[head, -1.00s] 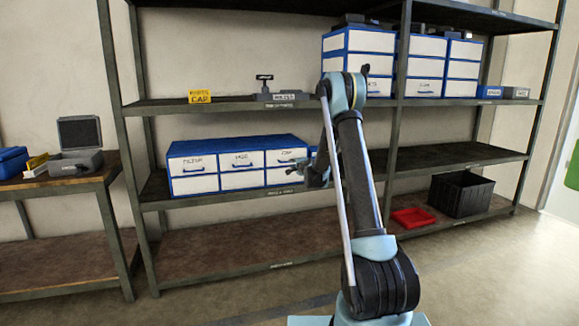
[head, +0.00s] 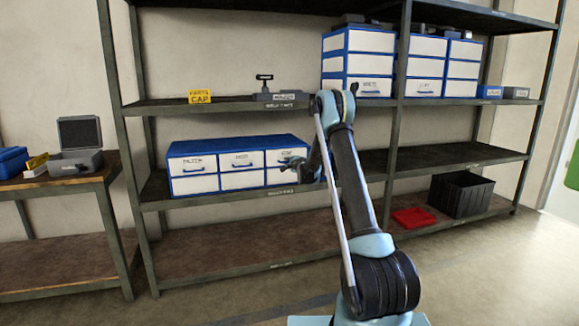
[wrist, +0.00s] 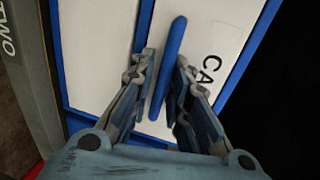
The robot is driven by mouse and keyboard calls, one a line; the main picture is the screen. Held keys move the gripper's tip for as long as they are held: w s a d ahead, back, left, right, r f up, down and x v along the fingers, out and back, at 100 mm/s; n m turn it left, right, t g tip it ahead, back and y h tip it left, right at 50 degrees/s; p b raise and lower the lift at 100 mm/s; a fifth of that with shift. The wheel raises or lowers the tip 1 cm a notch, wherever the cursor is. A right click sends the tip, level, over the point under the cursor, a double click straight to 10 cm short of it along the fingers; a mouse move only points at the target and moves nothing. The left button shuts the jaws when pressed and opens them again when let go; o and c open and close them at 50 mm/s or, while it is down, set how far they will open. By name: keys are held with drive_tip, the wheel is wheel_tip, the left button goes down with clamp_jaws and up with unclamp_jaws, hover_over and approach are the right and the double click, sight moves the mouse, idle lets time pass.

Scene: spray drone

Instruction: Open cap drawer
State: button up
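The cap drawer (wrist: 200,35) is the white front with a blue frame at the right end of the blue drawer unit (head: 240,143) on the middle shelf. Its label, partly hidden in the wrist view, begins "CA". Its blue bar handle (wrist: 168,68) runs between the two fingers of my gripper (wrist: 165,75) in the wrist view. The fingers stand open, one on each side of the handle, with a gap visible around it. In the head view my gripper (head: 286,165) is in front of the cap drawer and partly hides it. The drawer looks shut.
Other drawers, labelled and with blue handles, sit left of the cap drawer. A shelf post (head: 398,110) rises to the right. A black crate (head: 461,194) and red tray (head: 413,217) are lower right.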

clamp_jaws()
drive_tip(key=f+v, duration=0.3)
drive_tip(key=v, duration=1.3)
drive_tip(key=shift+s, duration=0.25)
unclamp_jaws()
drive_tip(key=shift+f, duration=0.15)
drive_tip(key=shift+d, duration=0.1)
drive_tip(key=v, duration=1.1)
drive_tip(key=shift+s+d, duration=0.15)
drive_tip(key=shift+s, duration=0.2)
